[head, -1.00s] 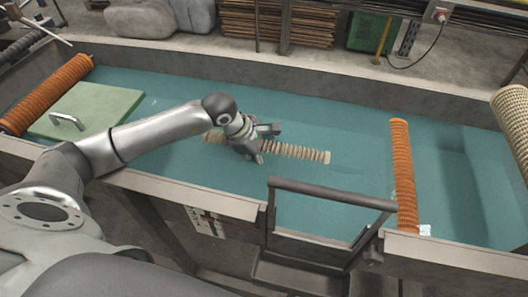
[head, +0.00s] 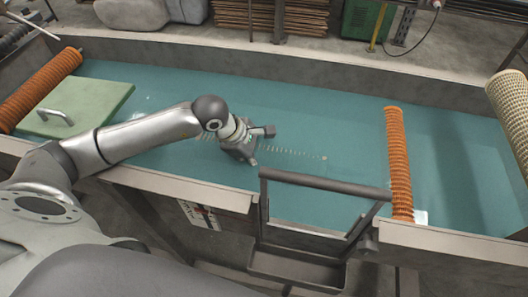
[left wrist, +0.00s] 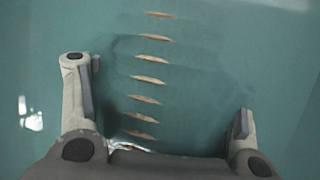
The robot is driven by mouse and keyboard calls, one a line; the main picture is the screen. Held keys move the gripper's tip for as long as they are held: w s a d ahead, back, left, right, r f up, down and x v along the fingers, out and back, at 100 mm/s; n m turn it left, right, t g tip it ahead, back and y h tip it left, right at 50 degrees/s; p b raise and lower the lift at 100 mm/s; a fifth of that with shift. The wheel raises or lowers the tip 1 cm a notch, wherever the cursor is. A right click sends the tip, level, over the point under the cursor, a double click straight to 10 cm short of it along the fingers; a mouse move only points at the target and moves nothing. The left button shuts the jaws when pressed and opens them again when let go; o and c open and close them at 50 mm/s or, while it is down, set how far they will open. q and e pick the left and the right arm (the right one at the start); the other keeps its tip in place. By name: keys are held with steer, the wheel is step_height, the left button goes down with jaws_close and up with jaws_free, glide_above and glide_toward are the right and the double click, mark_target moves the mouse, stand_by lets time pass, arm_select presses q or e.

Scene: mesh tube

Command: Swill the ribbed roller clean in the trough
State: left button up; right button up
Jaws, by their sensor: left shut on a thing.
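The ribbed roller (head: 292,153) lies almost wholly under the teal water of the trough (head: 180,186). In the left wrist view the rib tops (left wrist: 150,80) run in a line between the two fingers of the gripper (left wrist: 160,88); the roller's body is hidden by the water. My right gripper is not in view.
An orange ribbed roller (head: 398,165) crosses the trough at right, another orange one (head: 40,88) at far left. A green lid (head: 95,100) with a handle sits at left. A dark frame (head: 325,182) stands at the front edge. A beige mesh tube (head: 510,110) is at far right.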

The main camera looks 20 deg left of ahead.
arm_select(q)
steer(key=shift+w+a+r+p, duration=0.2)
steer(key=shift+r+p, duration=0.15)
steer(key=shift+r, duration=0.15)
steer(key=shift+w+a+r+p, duration=0.1)
steer(key=shift+a+r+p, duration=0.1)
steer(key=shift+r+p, duration=0.25)
steer(key=shift+r, duration=0.4)
step_height(320, 180, up, 3)
steer(key=shift+d+f+p, duration=0.15)
steer(key=shift+f+p, duration=0.05)
steer(key=shift+p, duration=0.55)
steer(key=shift+r+p, duration=2.25)
steer(key=shift+r, duration=1.9)
step_height(320, 180, up, 12)
steer(key=r+p, duration=0.1)
steer(key=p, duration=0.6)
glide_above(262, 144)
steer(key=shift+s+a+f, duration=0.15)
steer(key=shift+a+f, duration=0.1)
steer(key=shift+a, duration=0.05)
steer(key=shift+r, duration=0.1)
